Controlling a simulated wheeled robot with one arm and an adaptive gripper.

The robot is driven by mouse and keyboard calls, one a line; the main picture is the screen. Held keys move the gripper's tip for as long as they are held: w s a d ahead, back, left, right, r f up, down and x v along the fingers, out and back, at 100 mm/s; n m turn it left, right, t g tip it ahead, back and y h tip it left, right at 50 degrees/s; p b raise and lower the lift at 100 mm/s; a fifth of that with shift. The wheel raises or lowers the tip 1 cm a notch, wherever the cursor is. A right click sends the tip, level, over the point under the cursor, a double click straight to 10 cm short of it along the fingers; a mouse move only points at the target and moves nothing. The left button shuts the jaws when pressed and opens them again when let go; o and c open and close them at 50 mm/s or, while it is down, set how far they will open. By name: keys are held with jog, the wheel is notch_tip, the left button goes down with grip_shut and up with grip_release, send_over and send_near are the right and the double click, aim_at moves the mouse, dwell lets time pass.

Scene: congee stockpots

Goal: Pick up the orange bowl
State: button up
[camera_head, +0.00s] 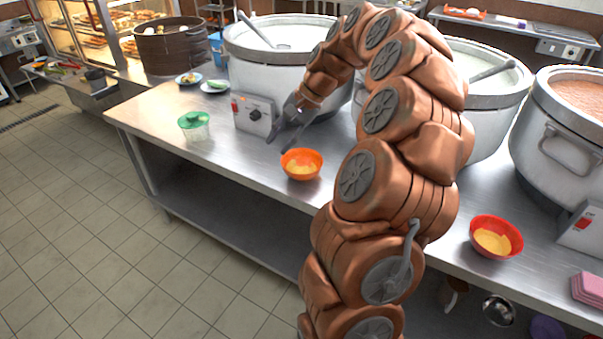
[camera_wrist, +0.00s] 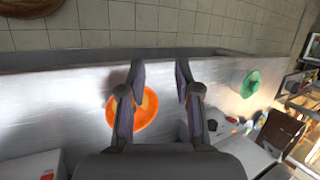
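The orange bowl (camera_head: 301,158) holds something yellow and stands upright on the steel table near its front edge. My gripper (camera_head: 281,145) is above and slightly left of it in the head view, apart from it. In the wrist view the orange bowl (camera_wrist: 147,112) lies partly behind the left finger. My gripper (camera_wrist: 160,72) is open there, its two fingers spread with nothing held between them. The gap between the fingers is off to the right of the bowl's middle.
Large stockpots (camera_head: 243,75) line the table's back. A green-lidded container (camera_head: 194,120) stands left of the orange bowl. A red bowl (camera_head: 508,228) with yellow contents and pink stacked items (camera_head: 589,289) are at the right. Bare steel table (camera_head: 238,163) lies between container and orange bowl.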

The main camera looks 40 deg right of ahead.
jog(key=s+d+f+m+t, duration=0.1)
jog(key=d+f+m, duration=0.15)
jog(key=d, duration=0.45)
jog(key=s+d+f+m+t, duration=0.1)
jog(key=d+f+m, duration=0.15)
jog(key=d, duration=0.55)
jog(key=p, duration=0.1)
send_near(314, 174)
jog(key=shift+h, duration=0.3)
jog(key=x, duration=0.4)
jog(key=shift+w+a+f, duration=0.15)
jog(key=shift+w+a, duration=0.05)
jog(key=shift+p+x, duration=0.75)
jog(key=shift+x, duration=2.25)
grip_shut()
